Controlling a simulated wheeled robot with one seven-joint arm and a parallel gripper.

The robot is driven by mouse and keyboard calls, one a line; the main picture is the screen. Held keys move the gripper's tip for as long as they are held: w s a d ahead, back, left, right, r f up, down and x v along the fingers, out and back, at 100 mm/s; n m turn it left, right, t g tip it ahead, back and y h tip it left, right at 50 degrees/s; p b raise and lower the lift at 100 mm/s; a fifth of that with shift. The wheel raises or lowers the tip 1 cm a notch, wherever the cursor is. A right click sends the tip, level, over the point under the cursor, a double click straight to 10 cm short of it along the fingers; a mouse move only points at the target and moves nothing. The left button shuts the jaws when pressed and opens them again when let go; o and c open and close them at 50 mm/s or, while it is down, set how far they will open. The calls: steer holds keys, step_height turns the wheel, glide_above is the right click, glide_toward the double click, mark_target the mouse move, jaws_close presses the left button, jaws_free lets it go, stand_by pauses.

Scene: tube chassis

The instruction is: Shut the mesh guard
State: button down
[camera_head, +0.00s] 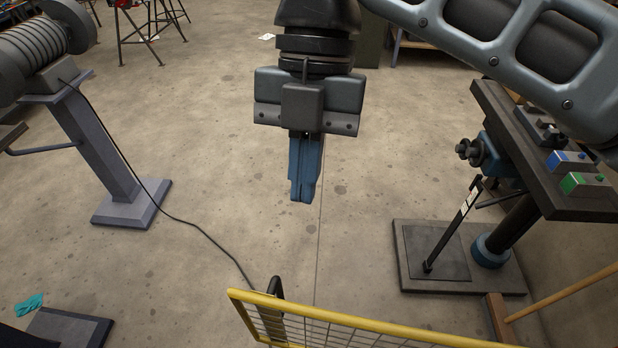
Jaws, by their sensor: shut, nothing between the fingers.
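The mesh guard (375,331) is a yellow-framed wire panel at the bottom of the view, partly cut off by the lower edge. A dark curved handle (275,289) stands at its left end, by the top rail. My gripper (303,198) points down in the middle of the view, with its blue fingers shut and empty. It appears above and beyond the guard's left end, apart from it. The guard's lower part and hinge side are out of view, so I cannot tell how far it stands open.
A machine on a grey pedestal (110,165) stands at left, its black cable (205,232) running across the floor toward the guard. A bench with control boxes (585,183) and a base plate (480,285) stand at right. A wooden bar (565,292) is at lower right. The middle floor is clear.

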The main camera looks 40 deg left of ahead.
steer(key=s+d+f+p, duration=0.2)
steer(key=s+f, duration=0.4)
steer(key=f, duration=0.1)
steer(key=shift+s+d+f+p, duration=0.2)
steer(key=shift+d+p, duration=0.1)
steer(key=shift+d, duration=0.1)
